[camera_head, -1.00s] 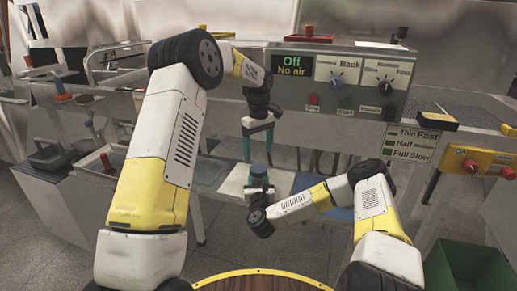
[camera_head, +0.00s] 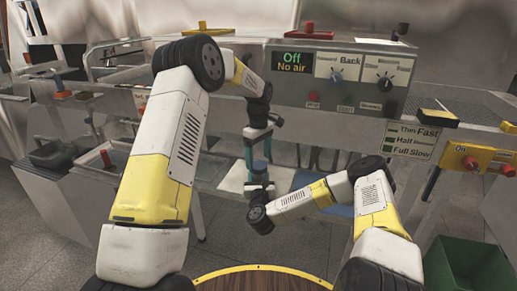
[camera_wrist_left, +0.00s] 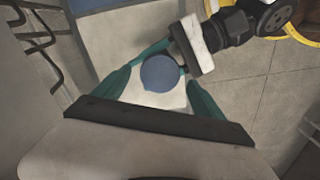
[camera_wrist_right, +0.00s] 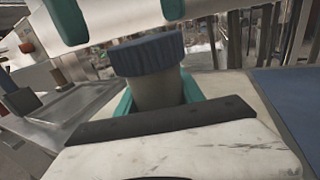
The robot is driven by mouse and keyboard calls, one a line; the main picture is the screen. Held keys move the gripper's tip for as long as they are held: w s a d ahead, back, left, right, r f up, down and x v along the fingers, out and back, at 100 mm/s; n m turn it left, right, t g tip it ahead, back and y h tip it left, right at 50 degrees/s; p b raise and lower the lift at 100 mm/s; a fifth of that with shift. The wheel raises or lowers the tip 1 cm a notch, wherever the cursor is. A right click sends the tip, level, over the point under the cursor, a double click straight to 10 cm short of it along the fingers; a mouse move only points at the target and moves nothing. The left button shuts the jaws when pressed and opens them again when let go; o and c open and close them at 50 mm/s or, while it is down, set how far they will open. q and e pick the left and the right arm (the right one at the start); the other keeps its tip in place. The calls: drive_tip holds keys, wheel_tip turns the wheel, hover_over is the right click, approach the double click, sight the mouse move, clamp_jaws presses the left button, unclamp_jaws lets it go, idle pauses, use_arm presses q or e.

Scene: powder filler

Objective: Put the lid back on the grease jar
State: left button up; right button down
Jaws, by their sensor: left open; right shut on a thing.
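The grease jar (camera_wrist_right: 156,88) is a grey-beige cylinder held upright in my right gripper (camera_wrist_right: 160,100). The ribbed blue lid (camera_wrist_right: 147,53) sits on top of the jar; I cannot tell how tightly. In the left wrist view the lid (camera_wrist_left: 160,73) is a blue disc seen from above, and it hides the jar. My left gripper (camera_head: 257,155) is open just above the jar. Its teal fingers (camera_wrist_left: 160,95) lie on either side of the lid in that view. In the right wrist view the left fingertips show above the lid, apart from it.
The filler machine with its control panel (camera_head: 340,80) stands behind the grippers. A white board (camera_head: 232,178) and a blue sheet (camera_head: 341,211) lie below and behind the jar. A green bin (camera_head: 465,267) stands at the lower right.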

sight(259, 165)
use_arm(q)
drive_tip(key=shift+f, duration=1.5)
drive_tip(key=c, duration=1.5)
drive_tip(key=m, duration=0.6)
drive_tip(key=shift+m, duration=0.4)
drive_tip(key=m, duration=0.4)
drive_tip(key=shift+m, duration=0.4)
drive_tip(key=m, duration=1)
drive_tip(key=o, duration=1.6)
